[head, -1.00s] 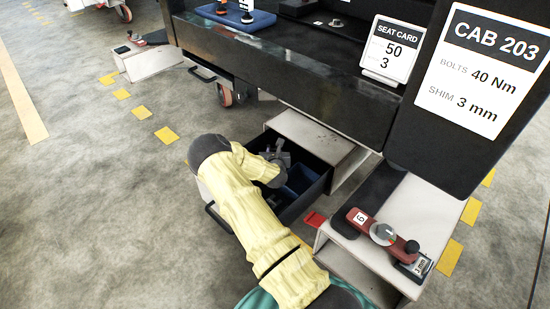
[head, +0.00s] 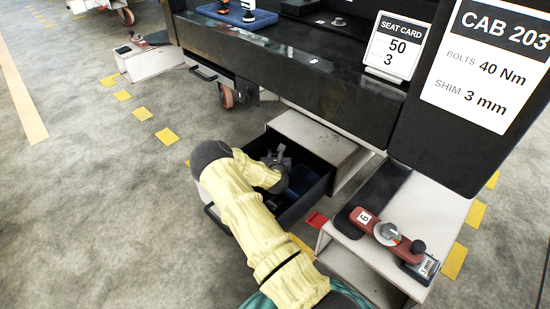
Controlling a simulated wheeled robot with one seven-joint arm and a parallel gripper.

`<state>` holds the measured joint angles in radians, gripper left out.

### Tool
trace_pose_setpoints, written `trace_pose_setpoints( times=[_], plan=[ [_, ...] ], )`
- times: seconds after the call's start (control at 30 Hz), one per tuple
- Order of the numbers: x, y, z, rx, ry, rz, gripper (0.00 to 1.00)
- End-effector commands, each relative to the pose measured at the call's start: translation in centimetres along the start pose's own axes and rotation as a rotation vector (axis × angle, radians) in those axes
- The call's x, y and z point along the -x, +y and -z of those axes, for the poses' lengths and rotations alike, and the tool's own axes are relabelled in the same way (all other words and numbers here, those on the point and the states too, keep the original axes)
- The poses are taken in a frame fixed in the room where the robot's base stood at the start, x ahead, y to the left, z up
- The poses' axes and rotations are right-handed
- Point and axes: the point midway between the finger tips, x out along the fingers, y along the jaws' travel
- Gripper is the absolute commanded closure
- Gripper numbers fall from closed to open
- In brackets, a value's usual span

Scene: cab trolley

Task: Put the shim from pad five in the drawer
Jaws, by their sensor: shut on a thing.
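The drawer (head: 318,172) is pulled open under the dark trolley and shows a dark inside with a blue compartment. My gripper (head: 277,158) is over the open drawer, at the end of my yellow-sleeved arm. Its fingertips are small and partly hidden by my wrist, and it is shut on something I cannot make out. The shim cannot be made out there. A pad marked 6 (head: 365,218) with a red clamp tool and a 3 mm tag (head: 428,266) stands at the right.
A seat card reading 50 and 3 (head: 391,45) and a CAB 203 sign (head: 490,60) stand at the upper right. A red piece (head: 317,220) lies by the right pad. Another pad (head: 143,60) stands at the far left. The floor at left is clear.

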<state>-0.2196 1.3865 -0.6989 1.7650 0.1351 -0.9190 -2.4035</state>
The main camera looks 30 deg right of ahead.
Motion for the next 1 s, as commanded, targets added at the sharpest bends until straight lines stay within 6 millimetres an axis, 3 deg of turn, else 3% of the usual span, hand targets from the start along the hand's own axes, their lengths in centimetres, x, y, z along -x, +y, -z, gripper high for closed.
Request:
trace_pose_setpoints(
  times=[0.07,0.1,0.27,0.57,0.73,1.0],
  plan=[
    [0.0,0.0,0.7,-0.001,0.012,0.001,1.00],
    [0.0,0.0,0.8,0.000,0.014,0.001,0.64],
    [0.1,0.0,1.0,0.000,0.017,0.002,0.34],
    [0.1,-0.1,1.1,0.000,0.022,0.004,0.34],
    [0.7,-0.2,-0.2,-0.002,0.021,0.005,0.34],
    [5.4,0.0,-0.8,0.003,0.018,0.002,0.34]
  ],
)
